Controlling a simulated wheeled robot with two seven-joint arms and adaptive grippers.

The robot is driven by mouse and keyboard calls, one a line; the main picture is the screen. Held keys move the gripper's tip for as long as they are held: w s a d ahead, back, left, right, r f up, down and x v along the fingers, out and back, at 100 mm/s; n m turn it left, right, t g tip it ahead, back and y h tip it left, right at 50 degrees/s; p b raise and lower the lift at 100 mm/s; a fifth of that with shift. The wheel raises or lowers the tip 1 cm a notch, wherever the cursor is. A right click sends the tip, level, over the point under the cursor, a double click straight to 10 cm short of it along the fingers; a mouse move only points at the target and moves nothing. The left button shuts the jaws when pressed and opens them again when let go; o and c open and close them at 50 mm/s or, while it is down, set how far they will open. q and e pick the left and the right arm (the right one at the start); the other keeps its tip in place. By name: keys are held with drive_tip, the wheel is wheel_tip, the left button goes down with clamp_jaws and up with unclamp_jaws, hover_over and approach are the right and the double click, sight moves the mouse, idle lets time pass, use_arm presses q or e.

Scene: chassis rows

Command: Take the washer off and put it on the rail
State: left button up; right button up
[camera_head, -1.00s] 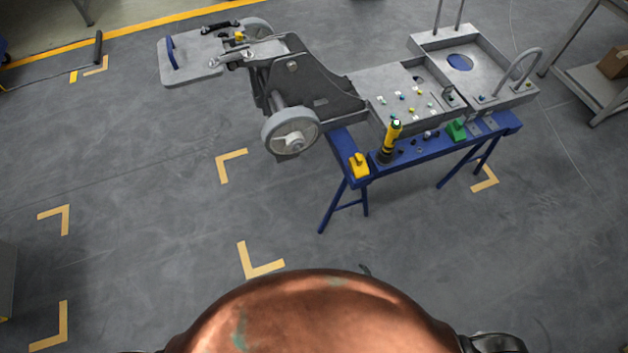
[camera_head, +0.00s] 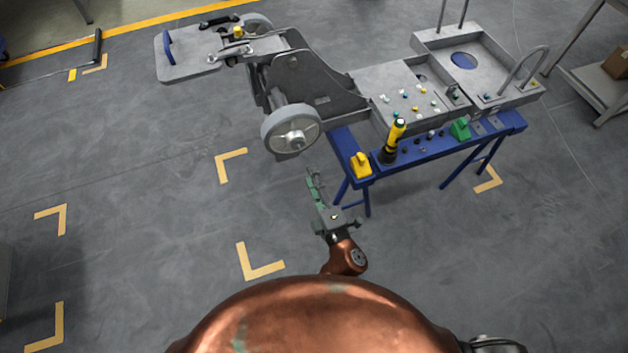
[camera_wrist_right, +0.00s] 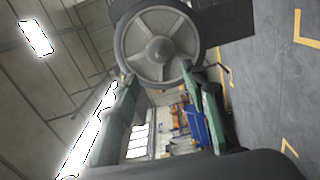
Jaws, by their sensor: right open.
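A grey spoked wheel (camera_head: 291,130) sits on the near side of the chassis, with its hub (camera_head: 297,140) facing me. I cannot pick out a separate washer on the hub. The wheel also shows in the right wrist view (camera_wrist_right: 133,42), ahead of the fingers. My right gripper (camera_head: 313,174) is open and empty, below and slightly right of the wheel, apart from it. Its two green fingers (camera_wrist_right: 156,74) are spread in the wrist view. The blue rail (camera_head: 410,153) runs along the near side of the chassis, right of the wheel. My left gripper is not in view.
On the rail stand a yellow block (camera_head: 360,166), a yellow-and-black driver (camera_head: 394,140), a green block (camera_head: 460,129) and small dark parts. Coloured fasteners dot the grey chassis plate (camera_head: 385,82) behind. The floor around the right gripper is clear.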

sight(300, 150)
drive_tip(key=shift+b+x, duration=0.65)
drive_tip(key=shift+x, duration=4.9)
drive_tip(key=shift+f, duration=0.15)
drive_tip(key=shift+c, duration=0.3)
drive_tip(key=c, duration=0.8)
drive_tip(key=o, duration=0.4)
drive_tip(key=c, duration=0.3)
drive_tip(key=shift+p+v, duration=0.75)
drive_tip(key=shift+v, duration=2.35)
drive_tip(key=shift+c, duration=0.2)
